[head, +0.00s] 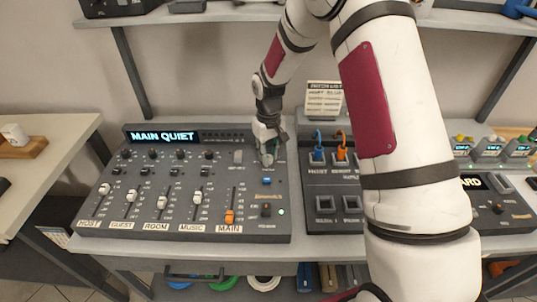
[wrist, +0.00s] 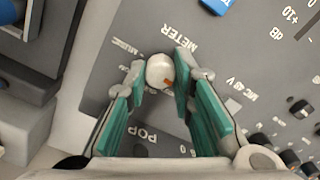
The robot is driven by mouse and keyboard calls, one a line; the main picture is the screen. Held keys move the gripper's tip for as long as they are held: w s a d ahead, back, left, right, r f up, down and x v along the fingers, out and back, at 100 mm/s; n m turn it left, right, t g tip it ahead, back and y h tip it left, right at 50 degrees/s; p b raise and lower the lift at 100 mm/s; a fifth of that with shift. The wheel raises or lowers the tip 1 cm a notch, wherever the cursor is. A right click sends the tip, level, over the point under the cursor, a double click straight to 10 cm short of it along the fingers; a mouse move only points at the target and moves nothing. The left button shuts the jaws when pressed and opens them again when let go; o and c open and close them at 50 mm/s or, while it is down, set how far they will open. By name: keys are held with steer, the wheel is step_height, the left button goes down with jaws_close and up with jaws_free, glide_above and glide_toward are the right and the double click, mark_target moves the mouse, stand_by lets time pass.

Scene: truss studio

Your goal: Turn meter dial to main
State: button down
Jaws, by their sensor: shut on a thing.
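The meter dial (wrist: 159,69) is a small cream knob with an orange mark, on the dark grey mixer panel (head: 200,232). In the wrist view the mark is on the dial's lower right side, near my right finger. METER is printed beside it and MUSIC shows to its upper left; I cannot make out a MAIN label by the dial. My gripper (wrist: 160,78), with green finger pads, is shut on the dial, one fingertip on each side. In the head view my gripper (head: 267,157) is over the mixer's upper right, mostly covering the dial.
The mixer's display (head: 163,136) reads MAIN QUIET. A row of faders, with an orange one (head: 230,217) over MAIN, lies left of my gripper. A patch box (head: 335,207) with blue and orange plugs stands close on the right. A shelf (head: 180,17) runs above.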

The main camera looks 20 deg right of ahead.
stand_by(0.3)
steer(key=c, duration=1.4)
jaws_free()
steer(key=shift+o, duration=0.2)
steer(key=shift+r, duration=0.15)
step_height(320, 180, up, 12)
